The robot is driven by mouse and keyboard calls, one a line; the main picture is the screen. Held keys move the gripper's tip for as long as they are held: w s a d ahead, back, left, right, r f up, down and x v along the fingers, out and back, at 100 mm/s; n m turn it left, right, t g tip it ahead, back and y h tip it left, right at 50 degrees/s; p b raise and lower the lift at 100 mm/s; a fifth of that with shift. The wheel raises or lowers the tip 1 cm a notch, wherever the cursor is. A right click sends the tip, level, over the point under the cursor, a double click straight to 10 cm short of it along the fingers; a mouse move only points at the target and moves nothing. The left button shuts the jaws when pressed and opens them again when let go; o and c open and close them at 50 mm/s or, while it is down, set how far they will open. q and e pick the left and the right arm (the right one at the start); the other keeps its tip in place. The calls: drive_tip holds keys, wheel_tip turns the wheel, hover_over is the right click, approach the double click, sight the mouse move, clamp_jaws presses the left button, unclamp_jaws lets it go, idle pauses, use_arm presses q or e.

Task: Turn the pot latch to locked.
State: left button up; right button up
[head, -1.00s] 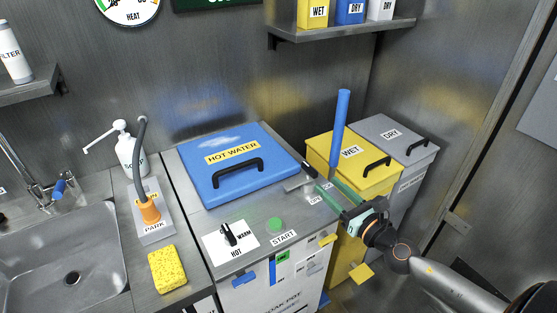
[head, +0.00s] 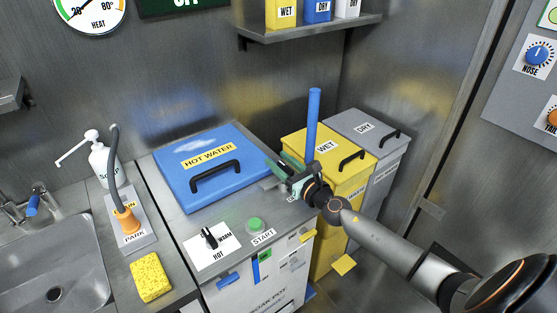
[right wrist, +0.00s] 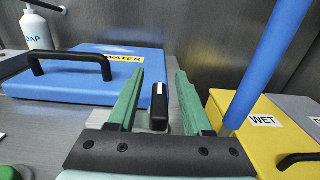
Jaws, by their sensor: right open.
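The soak pot's blue lid (head: 180,180), marked HOT WATER, lies closed on the steel counter; it also shows in the right wrist view (right wrist: 65,90). The pot latch, a small lever with a black grip (right wrist: 159,112), stands at the lid's right edge. In the head view my right gripper (head: 282,164) hides most of it. My right gripper, with green fingers, is open over the latch. In the right wrist view the black grip stands between the two fingers (right wrist: 158,80), with gaps at both sides. My left gripper is not in view.
A tall blue pole (head: 313,120) rises close behind my right gripper. A yellow WET bin (head: 325,150) and grey DRY bin (head: 368,128) stand at right. A black HOT/WARM knob (head: 209,238) and green START button (head: 256,224) sit in front of the lid.

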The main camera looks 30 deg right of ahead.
drive_tip(key=shift+w, duration=0.4)
clamp_jaws()
idle(1.3)
